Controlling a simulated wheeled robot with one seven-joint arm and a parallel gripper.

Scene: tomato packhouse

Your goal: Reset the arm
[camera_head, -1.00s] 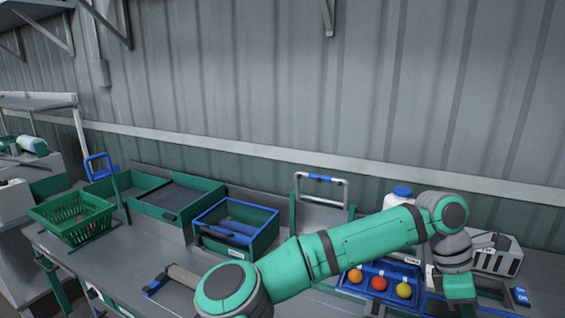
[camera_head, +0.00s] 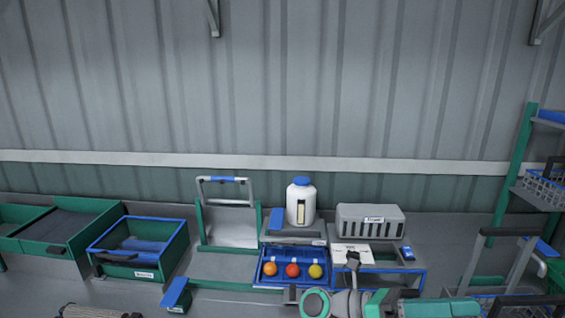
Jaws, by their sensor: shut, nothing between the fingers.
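My arm lies low across the bottom edge of the head view, partly cut off by the frame. A round green-and-grey joint is at its left end, followed by grey wrist parts. The fingers are small and hard to pick out. It is in front of the bench items.
A blue tray (camera_head: 264,280) holds an orange, a red and a yellow ball. Behind stand a white blue-capped jug (camera_head: 301,203) and a grey slotted box (camera_head: 370,222). A green bin (camera_head: 172,262) is on the left. A wire-basket rack (camera_head: 527,165) stands at right.

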